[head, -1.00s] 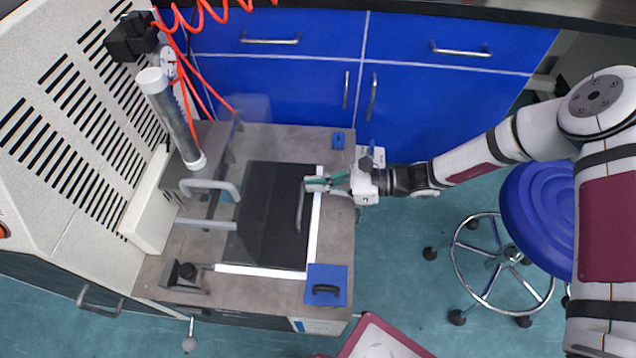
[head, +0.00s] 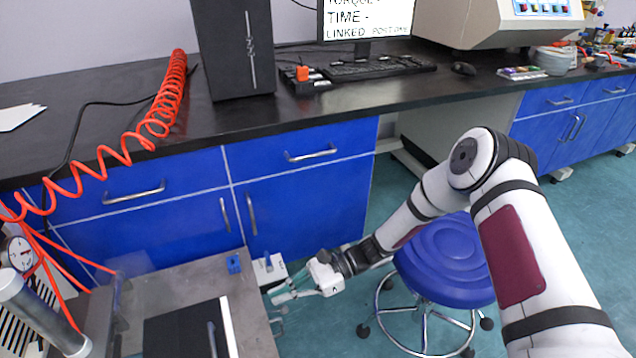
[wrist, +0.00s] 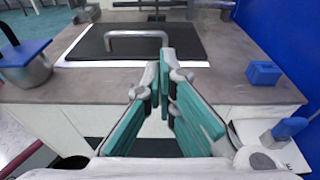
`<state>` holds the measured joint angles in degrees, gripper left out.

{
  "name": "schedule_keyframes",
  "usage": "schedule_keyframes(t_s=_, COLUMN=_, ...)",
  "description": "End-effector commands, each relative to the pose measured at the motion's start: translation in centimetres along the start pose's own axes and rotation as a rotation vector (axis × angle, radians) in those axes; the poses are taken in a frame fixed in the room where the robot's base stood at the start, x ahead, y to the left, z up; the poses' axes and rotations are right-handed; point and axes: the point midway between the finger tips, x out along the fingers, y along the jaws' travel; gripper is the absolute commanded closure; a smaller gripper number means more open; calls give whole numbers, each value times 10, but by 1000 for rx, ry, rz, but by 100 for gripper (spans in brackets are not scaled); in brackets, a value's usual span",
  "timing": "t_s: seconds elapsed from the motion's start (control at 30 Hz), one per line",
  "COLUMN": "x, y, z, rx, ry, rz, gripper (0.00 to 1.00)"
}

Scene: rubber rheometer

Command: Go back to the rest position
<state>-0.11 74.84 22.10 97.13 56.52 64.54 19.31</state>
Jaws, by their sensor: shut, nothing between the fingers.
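My gripper (head: 293,291) is at the right edge of the grey rheometer bench in the head view, with its teal finger pads close together and nothing between them. In the wrist view, my gripper (wrist: 165,95) points toward the black plate (wrist: 140,42) with its grey handle (wrist: 137,34). The fingers are apart from the handle. The black plate also shows at the bottom of the head view (head: 180,335), partly cut off by the frame.
A blue stool (head: 447,258) stands to the right, near my arm. Blue cabinets (head: 300,200) and a black counter (head: 330,105) are behind. In the wrist view, a small blue block (wrist: 263,73) sits on the bench at the right and a blue-topped piece (wrist: 25,60) at the left.

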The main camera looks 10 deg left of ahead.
Motion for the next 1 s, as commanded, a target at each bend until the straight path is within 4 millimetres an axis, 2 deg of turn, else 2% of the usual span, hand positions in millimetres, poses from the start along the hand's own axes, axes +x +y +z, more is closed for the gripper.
schedule_keyframes(t_s=0.17, x=-7, y=1, z=10, rx=-30, ry=21, rz=16, gripper=100)
schedule_keyframes(t_s=0.27, x=-22, y=5, z=30, rx=-87, ry=64, rz=48, gripper=100)
schedule_keyframes(t_s=0.47, x=-64, y=25, z=83, rx=-244, ry=198, rz=145, gripper=100)
schedule_keyframes(t_s=0.77, x=-120, y=74, z=159, rx=-446, ry=411, rz=285, gripper=100)
schedule_keyframes(t_s=1.0, x=-158, y=125, z=211, rx=-574, ry=586, rz=385, gripper=100)
